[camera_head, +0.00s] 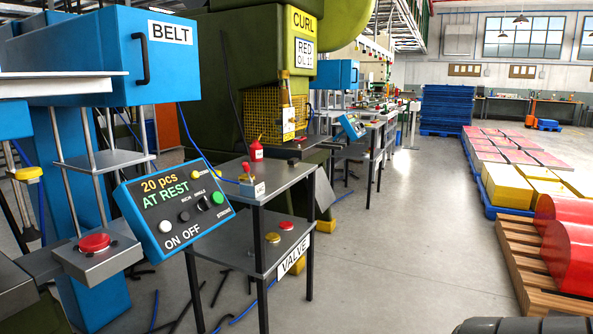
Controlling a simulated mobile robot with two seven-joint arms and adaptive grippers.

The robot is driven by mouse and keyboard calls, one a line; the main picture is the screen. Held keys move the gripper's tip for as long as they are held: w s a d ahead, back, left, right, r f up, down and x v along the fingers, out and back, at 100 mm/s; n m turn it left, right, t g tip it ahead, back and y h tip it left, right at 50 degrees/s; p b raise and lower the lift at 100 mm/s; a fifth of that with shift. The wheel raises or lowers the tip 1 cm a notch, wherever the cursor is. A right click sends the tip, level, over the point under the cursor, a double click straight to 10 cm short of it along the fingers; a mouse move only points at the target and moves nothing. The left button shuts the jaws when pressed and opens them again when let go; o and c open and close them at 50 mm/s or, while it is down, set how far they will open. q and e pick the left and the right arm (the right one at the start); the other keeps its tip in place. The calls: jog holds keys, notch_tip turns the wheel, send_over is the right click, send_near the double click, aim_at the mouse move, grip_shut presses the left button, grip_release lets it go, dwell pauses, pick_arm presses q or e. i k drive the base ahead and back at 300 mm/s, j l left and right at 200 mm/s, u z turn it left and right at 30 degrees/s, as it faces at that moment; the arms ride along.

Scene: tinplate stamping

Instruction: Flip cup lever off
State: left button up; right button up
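I cannot tell whether this fitting carries the cup lever or which way any lever points. A blue control panel (175,212) to its left reads "20 pcs AT REST" and "ON OFF", with several knobs and buttons. Neither gripper shows. A dark rounded shape cut off at the bottom right edge is unclear.
A red oil can (256,150) stands on the table; red and yellow buttons sit on its lower shelf, above a VALVE sign (295,255). The grey aisle floor (410,240) is clear.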

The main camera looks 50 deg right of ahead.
aim_at(246, 165)
jog(key=z, duration=1.35)
